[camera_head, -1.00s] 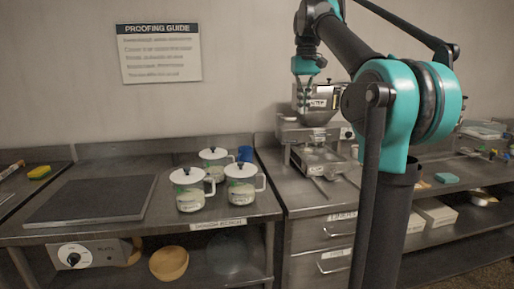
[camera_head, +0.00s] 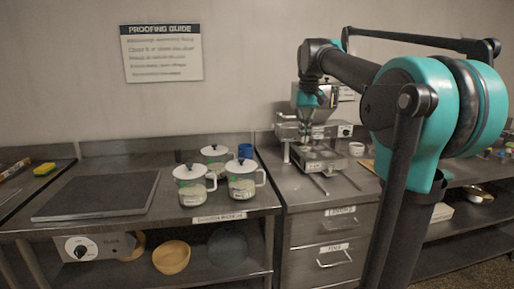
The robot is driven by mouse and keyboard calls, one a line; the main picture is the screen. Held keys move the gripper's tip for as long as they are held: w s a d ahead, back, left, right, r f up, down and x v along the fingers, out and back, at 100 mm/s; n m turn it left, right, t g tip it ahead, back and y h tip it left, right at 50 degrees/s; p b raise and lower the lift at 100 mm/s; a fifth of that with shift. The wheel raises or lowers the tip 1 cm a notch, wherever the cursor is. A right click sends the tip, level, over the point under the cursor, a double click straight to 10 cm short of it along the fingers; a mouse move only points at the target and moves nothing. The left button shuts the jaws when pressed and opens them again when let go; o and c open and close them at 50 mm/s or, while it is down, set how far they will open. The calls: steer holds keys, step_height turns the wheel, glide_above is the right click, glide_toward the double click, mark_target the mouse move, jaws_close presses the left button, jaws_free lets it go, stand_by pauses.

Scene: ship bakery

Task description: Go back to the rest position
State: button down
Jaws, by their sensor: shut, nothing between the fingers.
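My arm reaches in from the right side of the picture and bends down at its far end. My gripper (camera_head: 306,132) hangs pointing down in front of the metal machine on the right-hand counter. It looks shut and holds nothing, though its dark fingers are hard to make out against the machine. My gripper is to the right of the white lidded mugs and apart from them.
Several white lidded mugs (camera_head: 193,186) and a blue cup (camera_head: 245,151) stand on the left counter beside a dark flat plate (camera_head: 98,195). A metal machine (camera_head: 318,160) stands on the right counter. A wooden bowl (camera_head: 171,257) is on the shelf below.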

steer(key=s+d+f+t, duration=0.1)
steer(key=s+f, duration=0.7)
steer(key=f, duration=0.4)
steer(key=s+d+f+m+t, duration=0.1)
steer(key=s+f, duration=0.7)
steer(key=f, duration=0.4)
steer(key=s+d+f+t, duration=0.1)
steer(key=s+f, duration=0.6)
steer(key=f, duration=0.5)
steer(key=shift+s+f+m, duration=0.4)
